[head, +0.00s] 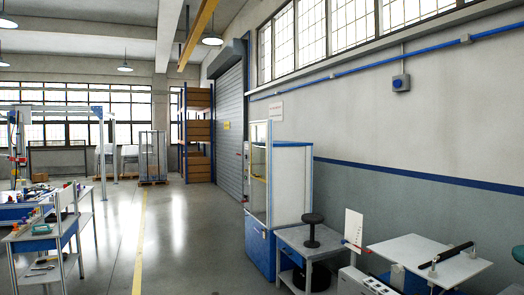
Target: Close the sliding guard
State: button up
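A tall cabinet with a blue base and blue-edged frame (292,190) stands by the right wall, past the grey tables. A clear or pale panel with a light frame (257,133) is on its left-hand side and rises above the cabinet top. It may be the sliding guard, but I cannot tell for sure, nor how far it stands open. The inside of the cabinet is mostly hidden from this angle. My gripper is not in view.
A white board (432,250) with a black bar is nearer, at right. A cluttered workbench (40,240) is at left. The floor (180,235) between is clear.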

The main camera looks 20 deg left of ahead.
aim_at(256, 152)
jog(key=u, duration=0.25)
jog(key=i, duration=0.85)
jog(key=u, duration=0.8)
jog(key=i, duration=1.85)
jog(key=u, duration=0.7)
jog(key=i, duration=3.5)
jog(key=z, duration=0.4)
jog(key=i, duration=1.5)
jog(key=z, duration=0.35)
